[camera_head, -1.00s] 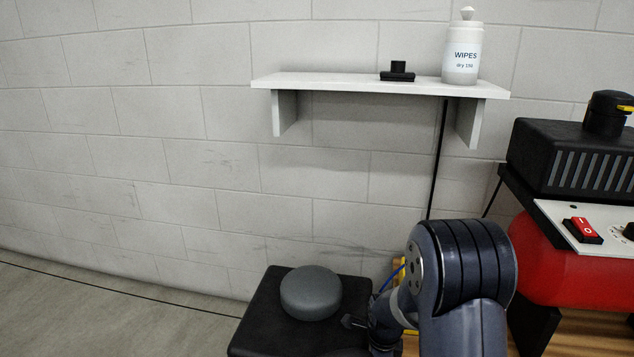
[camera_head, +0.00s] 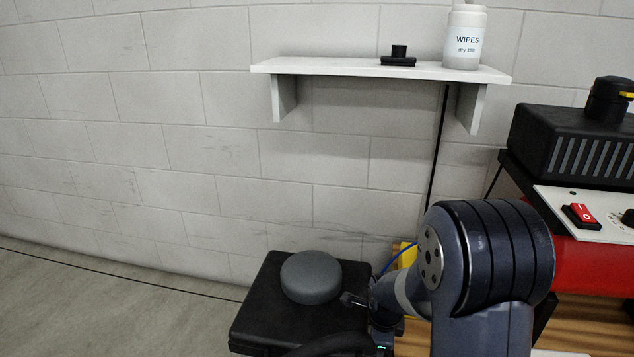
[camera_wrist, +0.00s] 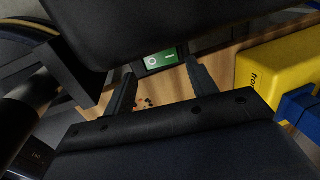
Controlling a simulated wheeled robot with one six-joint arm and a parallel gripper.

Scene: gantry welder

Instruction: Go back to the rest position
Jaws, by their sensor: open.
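My gripper (camera_wrist: 158,68) shows in the wrist view with its two dark fingers apart. Nothing is held between them. Wooden surface (camera_wrist: 222,68) lies beneath. In the head view my arm is folded at the lower right, and its bulky joint hides most of the gripper and what lies behind it.
A yellow box (camera_wrist: 275,75) with a blue part (camera_wrist: 297,104) lies right of the fingers. In the head view, a white shelf (camera_head: 330,68) holds a wipes bottle (camera_head: 464,40) and a small black object (camera_head: 398,57). A red machine (camera_head: 590,268) stands right. Floor (camera_head: 110,315) at left is clear.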

